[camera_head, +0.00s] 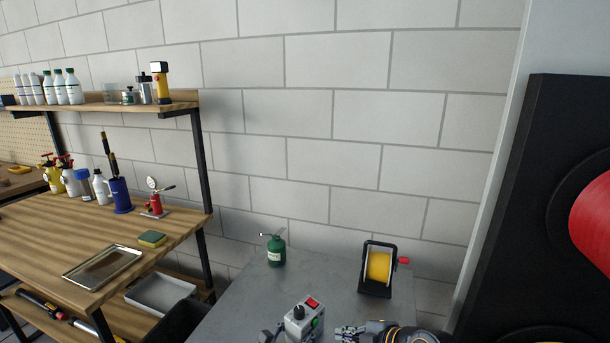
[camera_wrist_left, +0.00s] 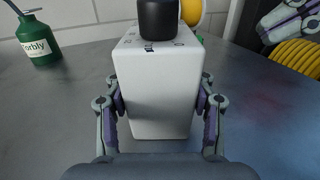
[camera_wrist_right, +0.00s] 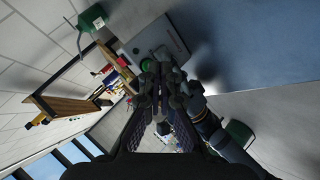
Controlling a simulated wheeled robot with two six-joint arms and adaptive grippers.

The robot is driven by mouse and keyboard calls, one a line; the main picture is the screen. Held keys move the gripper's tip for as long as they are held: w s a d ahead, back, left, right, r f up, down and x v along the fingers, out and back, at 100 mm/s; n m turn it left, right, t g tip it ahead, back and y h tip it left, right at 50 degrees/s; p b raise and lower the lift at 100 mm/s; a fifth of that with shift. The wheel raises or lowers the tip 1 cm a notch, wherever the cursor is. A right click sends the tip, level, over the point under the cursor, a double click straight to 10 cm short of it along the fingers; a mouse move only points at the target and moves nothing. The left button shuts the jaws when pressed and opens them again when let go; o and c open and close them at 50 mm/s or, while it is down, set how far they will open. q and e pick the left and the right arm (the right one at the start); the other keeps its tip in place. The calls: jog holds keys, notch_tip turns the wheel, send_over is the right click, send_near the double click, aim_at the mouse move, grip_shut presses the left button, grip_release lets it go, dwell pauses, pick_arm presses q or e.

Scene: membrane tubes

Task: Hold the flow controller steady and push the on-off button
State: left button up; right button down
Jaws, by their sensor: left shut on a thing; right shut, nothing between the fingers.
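The flow controller is a pale grey box (camera_head: 296,326) with a black knob (camera_head: 299,312), a red switch (camera_head: 313,302) and a green button (camera_head: 317,322) on its right side. It stands upright on the grey table. My left gripper (camera_head: 270,335) is shut on the box (camera_wrist_left: 158,100), one finger on each side in the left wrist view. My right gripper (camera_head: 342,331) is shut and empty, just right of the green button. In the right wrist view its fingertips (camera_wrist_right: 160,72) are close to the green button (camera_wrist_right: 148,64); whether they touch is unclear.
A green oil can (camera_head: 274,250) and a reel with yellow coil (camera_head: 379,268) stand farther back on the grey table (camera_head: 330,275). A wooden workbench (camera_head: 60,230) with a metal tray (camera_head: 103,267) is at the left. Table space behind the box is clear.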

aim_at(316, 323)
jog(key=s+d+f, duration=0.1)
jog(key=d, duration=0.1)
jog(key=s+d+f, duration=0.1)
jog(key=s, duration=0.1)
jog(key=shift+s+d+f, duration=0.1)
jog(key=shift+d+f, duration=0.05)
jog(key=shift+d, duration=0.2)
jog(key=shift+a, duration=0.1)
jog(key=shift+w+a, duration=0.35)
jog(key=shift+w, duration=0.05)
jog(key=shift+w+a, duration=1.25)
jog(key=shift+a, duration=0.3)
jog(key=shift+w+a, duration=1.25)
jog(key=shift+a, duration=0.25)
jog(key=shift+w+a, duration=0.3)
jog(key=shift+a, duration=0.05)
